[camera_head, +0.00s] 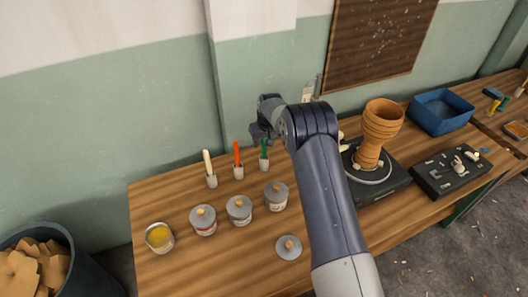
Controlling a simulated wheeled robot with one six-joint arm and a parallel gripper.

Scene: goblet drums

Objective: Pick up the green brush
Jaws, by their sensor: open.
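The green brush (264,146) stands upright in a small pale holder (264,164) on the wooden table, at the right end of a row of three brushes. My gripper (261,138) is close above the green brush in the picture, at the end of my raised arm. It is dark and small here, and it is open with nothing visible in it. I cannot tell how far apart the gripper and the brush are in depth.
An orange brush (237,153) and a cream brush (207,163) stand to the left. Several lidded cans (240,210) and an open yellow can (159,237) stand nearer. A clay goblet drum (378,133) and a blue tray (441,111) are to the right.

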